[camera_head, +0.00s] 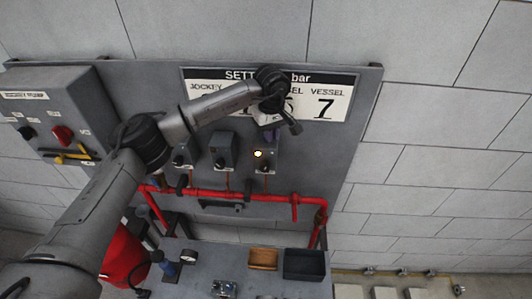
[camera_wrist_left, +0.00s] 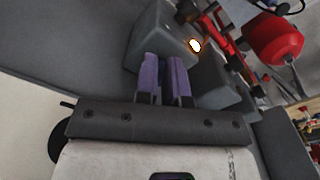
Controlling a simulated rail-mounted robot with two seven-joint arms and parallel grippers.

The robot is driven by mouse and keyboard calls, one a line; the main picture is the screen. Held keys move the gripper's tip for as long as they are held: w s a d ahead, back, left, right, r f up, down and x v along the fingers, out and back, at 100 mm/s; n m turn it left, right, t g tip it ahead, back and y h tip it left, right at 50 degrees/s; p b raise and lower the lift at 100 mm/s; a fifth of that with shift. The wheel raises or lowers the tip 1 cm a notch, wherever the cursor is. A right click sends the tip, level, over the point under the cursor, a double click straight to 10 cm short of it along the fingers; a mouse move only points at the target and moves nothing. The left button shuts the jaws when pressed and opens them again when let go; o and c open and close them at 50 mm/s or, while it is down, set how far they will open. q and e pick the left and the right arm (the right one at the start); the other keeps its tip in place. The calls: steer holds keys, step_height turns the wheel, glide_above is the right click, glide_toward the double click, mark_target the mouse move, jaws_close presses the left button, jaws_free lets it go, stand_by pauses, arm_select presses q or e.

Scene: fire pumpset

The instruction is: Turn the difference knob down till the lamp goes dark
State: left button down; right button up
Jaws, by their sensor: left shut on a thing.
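A lamp (camera_head: 258,153) glows on the front of the rightmost grey switch box (camera_head: 270,158) on the panel; it also shows bright in the left wrist view (camera_wrist_left: 195,46). My left gripper (camera_head: 269,128) is at the top of that box. In the left wrist view, its purple fingers (camera_wrist_left: 165,78) are close together against the box (camera_wrist_left: 160,32), shut on the difference knob. The knob itself is hidden between the fingers. My right gripper is in neither view.
Two more switch boxes (camera_head: 224,150) (camera_head: 185,155) stand to the left, close to my arm. Red pipes (camera_head: 235,195) run below. A settings sign (camera_head: 333,107) is partly covered by my arm. Two small trays (camera_head: 263,259) (camera_head: 304,265) sit on the grey bench.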

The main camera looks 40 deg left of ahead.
arm_select(q)
steer(key=shift+s+d+f, duration=0.15)
steer(key=shift+d+f, duration=0.05)
steer(key=shift+f, duration=0.45)
steer(key=shift+d+r+p, duration=0.25)
steer(key=shift+r+p, duration=0.3)
steer(key=shift+r, duration=0.15)
step_height(320, 180, up, 5)
steer(key=p, duration=0.3)
steer(key=shift+s, duration=0.1)
